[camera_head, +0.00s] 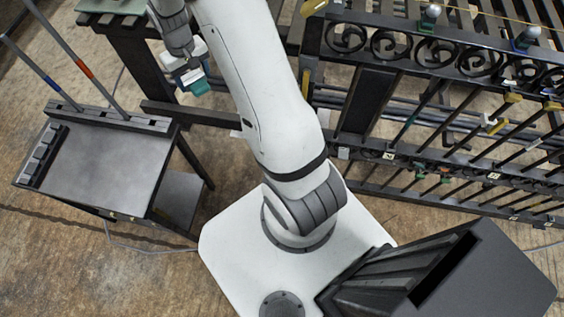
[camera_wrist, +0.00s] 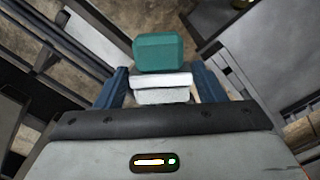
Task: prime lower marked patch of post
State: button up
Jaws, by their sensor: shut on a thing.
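My gripper (camera_head: 190,72) is at the upper left of the head view, above the floor between the side table and the gate. It is shut on a block tool with a white body and a teal pad (camera_head: 198,87). In the wrist view the teal pad (camera_wrist: 160,52) points away from the palm, and the white body (camera_wrist: 162,81) sits between two blue fingers. A wide dark upright (camera_head: 368,100) of the scroll gate stands right of my arm; I cannot tell whether it is the post. I cannot make out the marked patch. The tool appears clear of the gate.
The dark scroll gate (camera_head: 440,52) fills the upper right, with small coloured clamps and tags on its bars. A grey side table (camera_head: 95,170) stands left, with two upright rods (camera_head: 65,50) at its back. Brown floor is open between table and gate.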

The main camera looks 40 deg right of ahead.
jog(key=s+d+f+m+g+h+b, duration=0.25)
jog(key=s+d+f+b, duration=0.25)
jog(key=s+f+b, duration=0.8)
jog(key=s+d+f+m+g+h+b, duration=0.15)
jog(key=d+f+m+b, duration=0.3)
jog(key=f+b, duration=0.95)
jog(key=s+d+f+m+g+h+b, duration=0.2)
jog(key=s+d+f+b, duration=0.45)
jog(key=f, duration=1.35)
jog(key=shift+w+d+m+y+p, duration=0.25)
jog(key=shift+w+d+p, duration=0.2)
jog(key=shift+d+p, duration=0.25)
jog(key=shift+w+d+m+y+p, duration=0.25)
jog(key=shift+w+d+p, duration=0.25)
jog(key=shift+d, duration=0.2)
jog(key=shift+w+d, duration=0.65)
jog(key=shift+d, duration=0.15)
